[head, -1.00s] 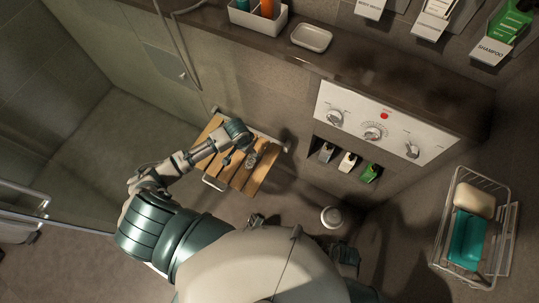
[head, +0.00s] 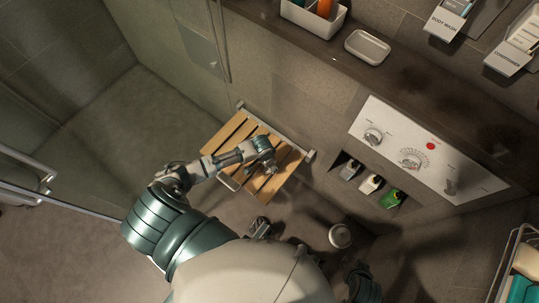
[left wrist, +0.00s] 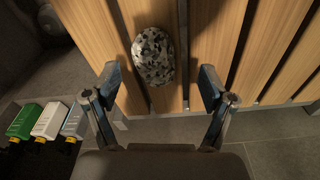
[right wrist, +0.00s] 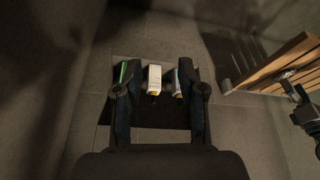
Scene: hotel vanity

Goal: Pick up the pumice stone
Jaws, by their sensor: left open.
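The pumice stone (left wrist: 153,56) is a speckled black, white and grey oval lying on the slatted wooden bench (left wrist: 215,45) in the left wrist view. In the head view my left gripper and wrist cover that spot, and I cannot make the stone out. My left gripper (left wrist: 158,80) is open and empty, with its fingers apart on either side, just short of the stone. In the head view, my left gripper (head: 267,163) is over the wooden bench. My right gripper (right wrist: 156,92) is open and empty, away from the bench, facing the bottle niche.
Several small bottles (head: 371,183) stand in a wall niche beside the bench, below the white control panel (head: 420,150). A ledge above holds a soap dish (head: 367,46) and a white caddy (head: 314,14). A round white object (head: 340,235) is on the floor. A wire basket (head: 510,262) hangs at right.

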